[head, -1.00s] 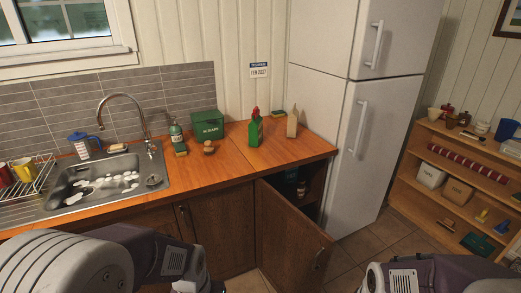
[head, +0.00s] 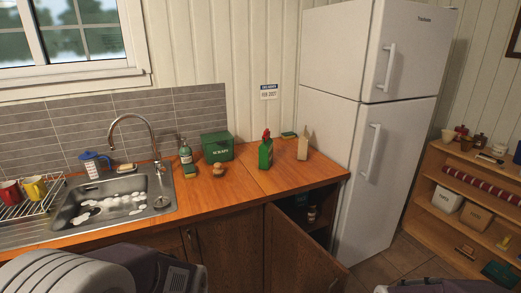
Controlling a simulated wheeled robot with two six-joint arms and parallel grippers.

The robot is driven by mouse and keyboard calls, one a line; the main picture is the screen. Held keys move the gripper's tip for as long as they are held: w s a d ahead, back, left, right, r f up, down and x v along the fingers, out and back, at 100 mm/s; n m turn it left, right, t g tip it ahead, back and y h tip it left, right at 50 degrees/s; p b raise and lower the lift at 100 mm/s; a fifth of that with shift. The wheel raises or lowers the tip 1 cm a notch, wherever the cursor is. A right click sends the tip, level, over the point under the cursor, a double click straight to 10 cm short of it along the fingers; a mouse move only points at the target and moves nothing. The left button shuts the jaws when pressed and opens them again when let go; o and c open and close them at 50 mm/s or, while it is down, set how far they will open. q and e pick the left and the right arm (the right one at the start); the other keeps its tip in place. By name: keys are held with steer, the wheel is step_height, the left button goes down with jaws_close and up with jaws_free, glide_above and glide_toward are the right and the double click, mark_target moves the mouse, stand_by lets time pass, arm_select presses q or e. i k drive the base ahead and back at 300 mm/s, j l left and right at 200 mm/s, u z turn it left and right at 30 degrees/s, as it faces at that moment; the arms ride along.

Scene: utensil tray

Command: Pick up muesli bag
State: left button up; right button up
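A tan, upright bag-like packet (head: 303,146) stands on the wooden counter (head: 225,196), near its back right end and close to the fridge. It is probably the muesli bag, but no label is readable. Both of my arms show only in part along the bottom edge, at the lower left and lower right. Neither gripper is in view.
A green bottle with a red top (head: 265,153) stands just left of the packet. A green box (head: 217,147) and soap bottle (head: 186,154) are further left, by the sink (head: 115,203). An open cupboard door (head: 300,250) sticks out below the counter beside the fridge (head: 350,140).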

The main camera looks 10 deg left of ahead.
mark_target(266, 149)
steer(key=i+j+u, duration=0.1)
steer(key=i+j, duration=0.15)
steer(key=i+j+u, duration=0.1)
steer(key=i+j, duration=0.15)
steer(key=i, duration=0.25)
steer(key=i+j+u, duration=0.1)
steer(key=i, duration=0.25)
steer(key=j, duration=0.1)
